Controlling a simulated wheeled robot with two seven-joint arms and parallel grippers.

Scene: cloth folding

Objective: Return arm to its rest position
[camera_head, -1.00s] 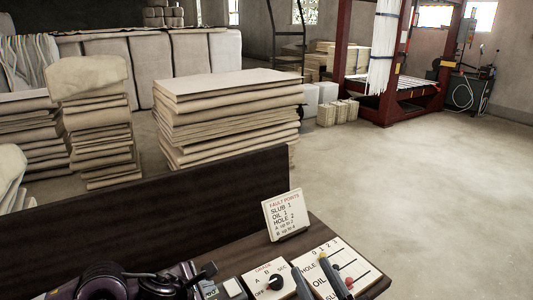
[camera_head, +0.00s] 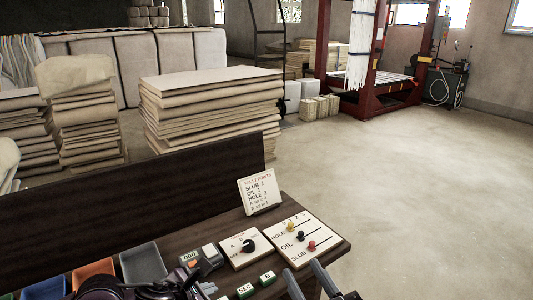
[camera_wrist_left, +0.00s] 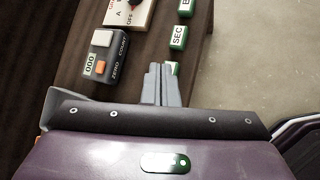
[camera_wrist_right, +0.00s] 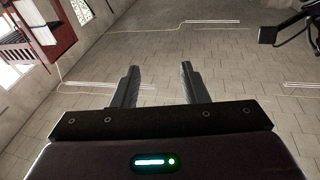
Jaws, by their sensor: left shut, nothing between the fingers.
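My left gripper (camera_wrist_left: 163,70) is shut and empty, low over the dark bench. Its fingertips point at a small green-and-white block in the left wrist view; whether they touch it I cannot tell. Its purple body (camera_head: 105,287) shows at the bottom left of the head view. My right gripper (camera_head: 302,269) is open at the bottom edge of the head view, in front of the slider board (camera_head: 307,246). In the right wrist view its two fingers (camera_wrist_right: 160,70) stand apart with only distant floor between them.
The bench (camera_head: 190,226) carries a counter (camera_head: 200,260), a grade dial board (camera_head: 245,249), labelled green blocks (camera_head: 266,278), small trays (camera_head: 143,264) and a fault-points card (camera_head: 259,191). A dark upright panel (camera_head: 140,215) backs it. Cloth stacks (camera_head: 210,110) stand behind. Floor at right is clear.

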